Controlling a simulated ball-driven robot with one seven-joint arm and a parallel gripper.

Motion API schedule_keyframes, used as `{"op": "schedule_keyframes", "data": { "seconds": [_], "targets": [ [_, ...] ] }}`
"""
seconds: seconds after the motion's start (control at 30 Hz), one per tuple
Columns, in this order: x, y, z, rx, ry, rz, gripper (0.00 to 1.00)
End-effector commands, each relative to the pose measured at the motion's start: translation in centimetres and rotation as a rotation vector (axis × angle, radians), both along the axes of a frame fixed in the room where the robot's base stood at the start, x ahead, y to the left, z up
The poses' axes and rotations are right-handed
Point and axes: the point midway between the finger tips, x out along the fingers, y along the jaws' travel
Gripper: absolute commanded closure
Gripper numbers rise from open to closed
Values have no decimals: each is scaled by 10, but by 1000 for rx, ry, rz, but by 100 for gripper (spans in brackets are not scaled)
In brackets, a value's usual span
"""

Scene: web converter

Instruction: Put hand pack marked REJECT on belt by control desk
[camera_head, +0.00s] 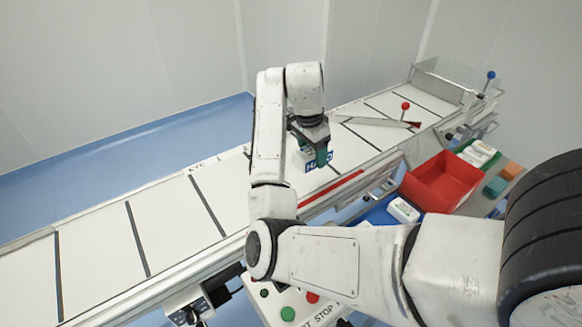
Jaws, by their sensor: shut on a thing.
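My gripper (318,157), with teal fingers, points down over the white belt (170,224) in the middle of the view. It is shut on a white hand pack (300,161) with a blue label whose first letters look like "HA". My fingers hide part of the pack, and no REJECT mark can be read on it. I cannot tell whether the pack touches the belt or hangs just above it. The control desk (262,309) with green and red buttons and "START STOP" lettering is at the bottom, partly behind my arm.
A red bin (446,181) stands right of the belt. A white pack (403,210) lies on a blue surface near it, and more packs (480,150) lie beyond. A slanted guide arm (375,121) with a red knob crosses the far belt. The near-left belt is clear.

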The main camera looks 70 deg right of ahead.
Motion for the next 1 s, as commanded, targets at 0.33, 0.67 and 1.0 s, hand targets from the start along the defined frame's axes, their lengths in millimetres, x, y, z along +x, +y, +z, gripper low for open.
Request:
{"op": "schedule_keyframes", "data": {
  "seconds": [0.33, 0.67, 1.0],
  "targets": [
    [44, -30, -51, -1, 3, -1, 69],
    [64, -40, -69, 1, 1, 0, 69],
    [66, -41, -102, -1, -1, -1, 69]
  ]
}}
